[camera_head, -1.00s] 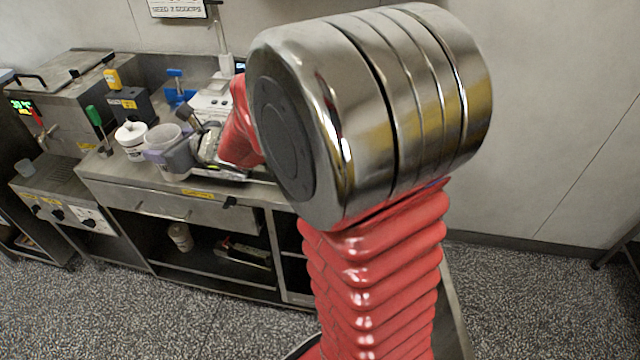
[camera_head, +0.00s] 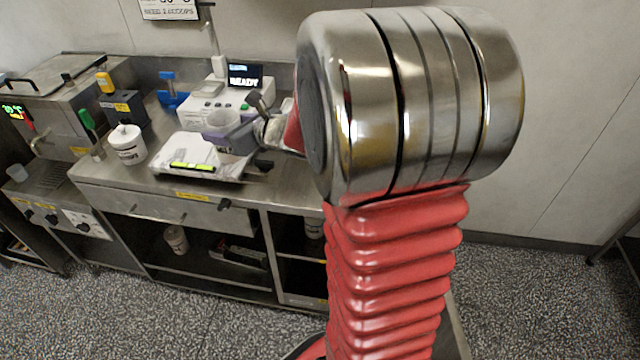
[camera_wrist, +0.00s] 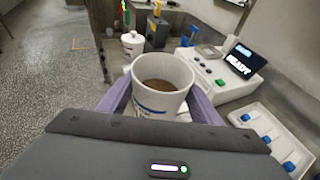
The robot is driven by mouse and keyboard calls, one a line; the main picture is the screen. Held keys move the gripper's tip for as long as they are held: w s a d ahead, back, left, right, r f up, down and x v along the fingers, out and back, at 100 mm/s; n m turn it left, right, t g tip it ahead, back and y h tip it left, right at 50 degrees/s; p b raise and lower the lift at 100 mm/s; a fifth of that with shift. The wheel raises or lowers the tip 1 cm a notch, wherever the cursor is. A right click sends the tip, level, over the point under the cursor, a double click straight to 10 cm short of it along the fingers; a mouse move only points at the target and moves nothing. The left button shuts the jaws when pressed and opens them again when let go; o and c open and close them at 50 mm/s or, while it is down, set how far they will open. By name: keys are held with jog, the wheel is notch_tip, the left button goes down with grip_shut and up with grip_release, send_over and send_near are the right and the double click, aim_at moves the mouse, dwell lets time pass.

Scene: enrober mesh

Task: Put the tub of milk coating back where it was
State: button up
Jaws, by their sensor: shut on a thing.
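The open tub (camera_wrist: 163,82) is white with a blue-marked label and holds brown coating. My gripper (camera_wrist: 160,103) is shut on it, one purple finger on each side, and the tub is nearly upright. My arm hides part of the gripper there. I cannot read the whole label.
The white scale (camera_head: 185,163) has a lit green display. A white lidded tub (camera_head: 127,146) stands to its left. The white machine (camera_head: 205,102) carries a screen reading READY (camera_head: 245,75). A white tray with blue knobs (camera_wrist: 262,125) lies at right in the wrist view.

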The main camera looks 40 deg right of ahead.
jog(key=s+d+f+m+h, duration=0.1)
jog(key=s+d, duration=1.3)
jog(key=d, duration=0.3)
jog(key=shift+m+h, duration=0.4)
jog(key=shift+f, duration=0.1)
notch_tip(320, 180, down, 6)
jog(key=shift+f, duration=0.1)
jog(key=shift+f, duration=1.9)
jog(key=shift+f, duration=0.1)
